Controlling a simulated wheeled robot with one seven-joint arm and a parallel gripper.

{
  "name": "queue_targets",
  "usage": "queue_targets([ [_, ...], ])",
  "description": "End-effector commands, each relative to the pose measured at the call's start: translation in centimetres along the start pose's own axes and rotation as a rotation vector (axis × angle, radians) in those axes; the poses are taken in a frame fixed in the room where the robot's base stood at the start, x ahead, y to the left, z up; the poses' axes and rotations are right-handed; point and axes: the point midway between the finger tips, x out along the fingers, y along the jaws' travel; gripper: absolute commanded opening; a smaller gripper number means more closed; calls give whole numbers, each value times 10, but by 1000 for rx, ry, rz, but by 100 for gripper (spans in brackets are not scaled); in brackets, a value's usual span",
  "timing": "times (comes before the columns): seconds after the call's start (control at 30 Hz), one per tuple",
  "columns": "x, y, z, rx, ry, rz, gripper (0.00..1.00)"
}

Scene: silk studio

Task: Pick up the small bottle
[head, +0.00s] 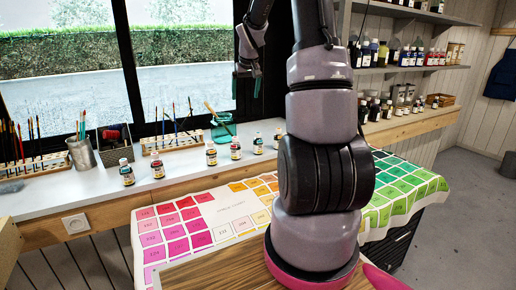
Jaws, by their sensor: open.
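Several small bottles stand upright in a loose row on the white counter under the window. From left to right I see one bottle (126,172), a second bottle (157,165), a third bottle (211,154), a fourth bottle (235,148) and a fifth bottle (258,143). Another bottle (278,138) stands close beside my arm. They have pale labels and dark caps; I cannot tell which one is meant. My gripper (246,84) hangs in the air above the counter, in front of the window, apart from the bottles. It is open and holds nothing visible.
Brush racks (178,138), a metal cup of brushes (82,152) and a teal jar (223,130) stand behind the bottles. A colour chart cloth (225,207) covers the table below. Shelves of more bottles (410,56) are at right. My arm hides the middle.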

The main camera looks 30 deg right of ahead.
Motion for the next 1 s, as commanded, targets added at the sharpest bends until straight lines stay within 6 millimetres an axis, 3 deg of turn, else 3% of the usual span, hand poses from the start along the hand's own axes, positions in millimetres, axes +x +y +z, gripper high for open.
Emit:
queue_targets([
  [0.03,27,12,-4,-2,-13,0,98],
  [0.2,106,47,-14,-21,-33,-5,98],
  [0.4,181,82,-12,-32,-44,-17,98],
  [0.6,215,96,-8,-35,-46,-25,98],
  [1.0,268,96,-5,-35,-45,-24,98],
])
